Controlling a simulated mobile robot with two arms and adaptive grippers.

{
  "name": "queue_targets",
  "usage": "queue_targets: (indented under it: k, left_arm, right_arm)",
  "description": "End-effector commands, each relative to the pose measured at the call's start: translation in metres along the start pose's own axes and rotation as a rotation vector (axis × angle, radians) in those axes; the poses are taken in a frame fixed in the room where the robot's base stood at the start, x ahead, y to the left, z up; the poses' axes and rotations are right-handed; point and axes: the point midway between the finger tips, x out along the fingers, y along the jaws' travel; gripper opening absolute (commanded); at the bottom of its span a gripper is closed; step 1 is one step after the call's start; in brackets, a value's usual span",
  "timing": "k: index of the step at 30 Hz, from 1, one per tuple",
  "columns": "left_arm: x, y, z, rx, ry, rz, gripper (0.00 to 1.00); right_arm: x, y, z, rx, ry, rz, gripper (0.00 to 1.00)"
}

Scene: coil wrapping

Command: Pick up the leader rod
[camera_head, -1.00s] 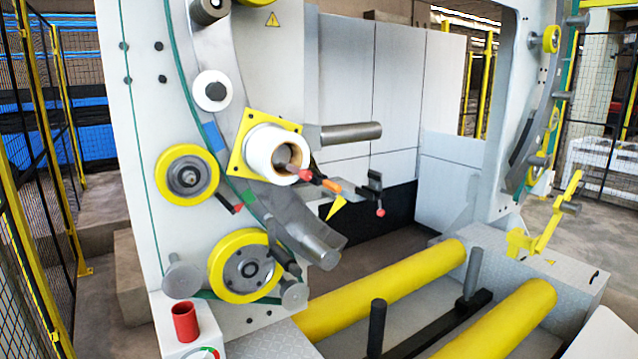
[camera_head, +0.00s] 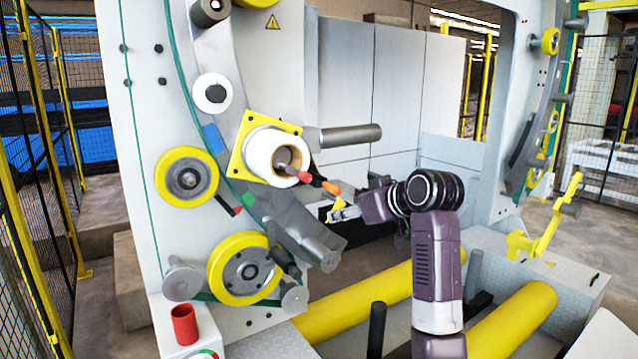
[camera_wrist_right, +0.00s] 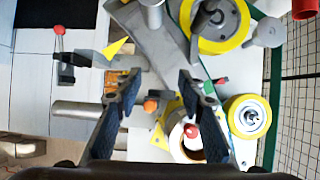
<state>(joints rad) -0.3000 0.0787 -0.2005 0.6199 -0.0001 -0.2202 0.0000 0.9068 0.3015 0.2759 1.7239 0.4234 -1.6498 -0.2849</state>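A short rod with an orange end (camera_head: 331,187), which I take for the leader rod, projects near the red knob (camera_head: 305,177) in front of the white roll (camera_head: 268,153). In the right wrist view the orange end (camera_wrist_right: 151,105) shows between my right fingers, with the red knob (camera_wrist_right: 191,131) lower right. My right gripper (camera_head: 343,213) comes in from the right, just below and right of the orange end. In the wrist view its two fingers (camera_wrist_right: 160,77) are apart, with nothing gripped. The distance to the rod is hard to tell. My left gripper is out of view.
A grey cylinder (camera_head: 345,134) sticks out above the rod. A yellow pointer (camera_wrist_right: 116,47) and a red-tipped lever (camera_wrist_right: 60,42) are close to my right gripper. Yellow rollers (camera_head: 510,315) lie below. A red cup (camera_head: 185,323) stands at lower left.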

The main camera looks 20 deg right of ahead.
Motion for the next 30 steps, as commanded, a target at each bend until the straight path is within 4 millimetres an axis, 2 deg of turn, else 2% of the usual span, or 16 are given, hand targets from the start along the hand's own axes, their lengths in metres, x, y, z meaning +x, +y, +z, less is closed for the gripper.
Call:
queue_targets:
  k: [1,3,6,10,17,24,30]
  left_arm:
    - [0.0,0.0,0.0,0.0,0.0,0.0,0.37]
    - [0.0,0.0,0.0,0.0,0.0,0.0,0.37]
    - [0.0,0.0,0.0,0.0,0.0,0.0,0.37]
    - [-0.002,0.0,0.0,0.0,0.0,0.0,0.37]
    - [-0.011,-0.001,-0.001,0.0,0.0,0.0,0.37]
    - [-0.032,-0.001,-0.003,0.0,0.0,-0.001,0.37]
    - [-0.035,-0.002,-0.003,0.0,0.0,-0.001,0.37]
  right_arm:
    - [-0.009,0.006,-0.02,0.005,0.03,-0.006,0.36]
    - [-0.018,0.011,-0.038,0.01,0.059,-0.015,0.36]
    - [-0.026,0.015,-0.054,0.015,0.086,-0.025,0.36]
    - [-0.027,0.016,-0.063,0.017,0.098,-0.031,0.36]
    - [-0.003,0.015,-0.068,0.018,0.096,-0.032,0.36]
    - [0.029,0.012,-0.075,0.019,0.095,-0.034,0.36]
    - [0.046,0.013,-0.074,0.018,0.097,-0.029,0.36]
